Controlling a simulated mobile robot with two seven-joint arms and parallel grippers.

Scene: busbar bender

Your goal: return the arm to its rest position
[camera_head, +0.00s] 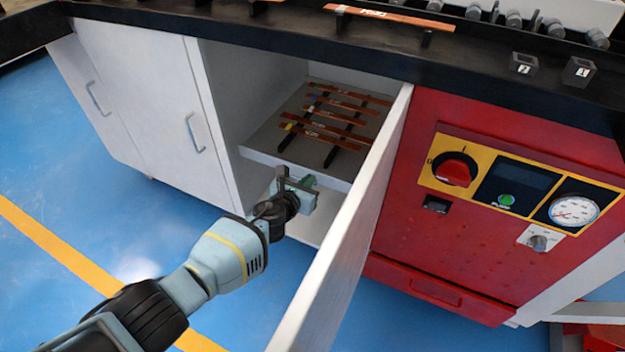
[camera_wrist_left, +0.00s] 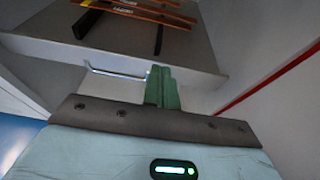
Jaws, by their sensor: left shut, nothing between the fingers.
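My left gripper (camera_head: 303,181) reaches into the open front of the white cabinet, just below the shelf's front edge and beside the inner face of the open door. In the left wrist view its green fingers (camera_wrist_left: 162,88) are together with nothing between them. My left arm comes in from the lower left in the head view. My right gripper does not show in either view.
The open white door (camera_head: 345,240) stands close on the right of my left arm. Several copper busbars (camera_head: 325,130) lie on black supports on the shelf (camera_head: 262,142). A red control panel (camera_head: 480,240) is to the right. Blue floor (camera_head: 60,150) is clear at left.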

